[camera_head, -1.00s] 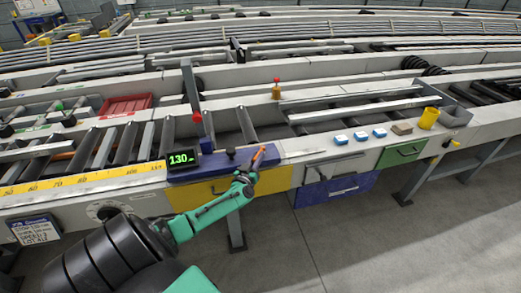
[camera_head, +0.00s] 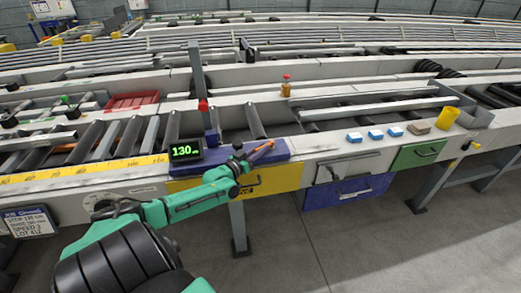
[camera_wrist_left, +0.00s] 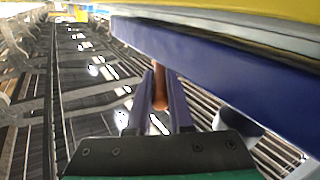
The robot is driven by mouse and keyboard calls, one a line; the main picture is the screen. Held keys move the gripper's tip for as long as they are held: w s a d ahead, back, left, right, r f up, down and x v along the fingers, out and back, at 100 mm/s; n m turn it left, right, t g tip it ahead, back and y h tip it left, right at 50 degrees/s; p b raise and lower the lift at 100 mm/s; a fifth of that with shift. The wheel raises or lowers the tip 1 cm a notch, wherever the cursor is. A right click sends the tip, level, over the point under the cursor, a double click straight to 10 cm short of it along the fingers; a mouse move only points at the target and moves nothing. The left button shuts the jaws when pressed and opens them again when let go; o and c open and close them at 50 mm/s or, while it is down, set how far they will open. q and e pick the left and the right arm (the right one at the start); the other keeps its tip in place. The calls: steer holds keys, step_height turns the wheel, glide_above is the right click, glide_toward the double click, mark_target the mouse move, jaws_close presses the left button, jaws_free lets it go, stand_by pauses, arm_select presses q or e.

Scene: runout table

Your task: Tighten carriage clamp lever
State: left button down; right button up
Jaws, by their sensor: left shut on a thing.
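The clamp lever (camera_head: 264,147) is orange and slants up to the right at the carriage's right part. My left gripper (camera_head: 246,161) reaches it from the front left. In the left wrist view, the lever's rounded orange-brown handle (camera_wrist_left: 160,95) is between the two fingers of my left gripper (camera_wrist_left: 160,72), which is shut on it. The lever's pivot is not clear in the wrist view. My right gripper is out of view.
A black knob (camera_head: 238,145) stands on the carriage close to my gripper. A post (camera_head: 197,80) with a red block rises behind. Blue-white blocks (camera_head: 375,134) lie right; floor in front is clear.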

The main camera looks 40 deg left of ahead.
arm_select(q)
steer(key=c, duration=0.8)
jaws_free()
steer(key=s+p, duration=0.1)
steer(key=s, duration=0.3)
steer(key=s+p, duration=0.1)
steer(key=s, duration=0.4)
steer(key=s+p, duration=0.1)
steer(key=s, duration=0.4)
steer(key=shift+s+d, duration=0.25)
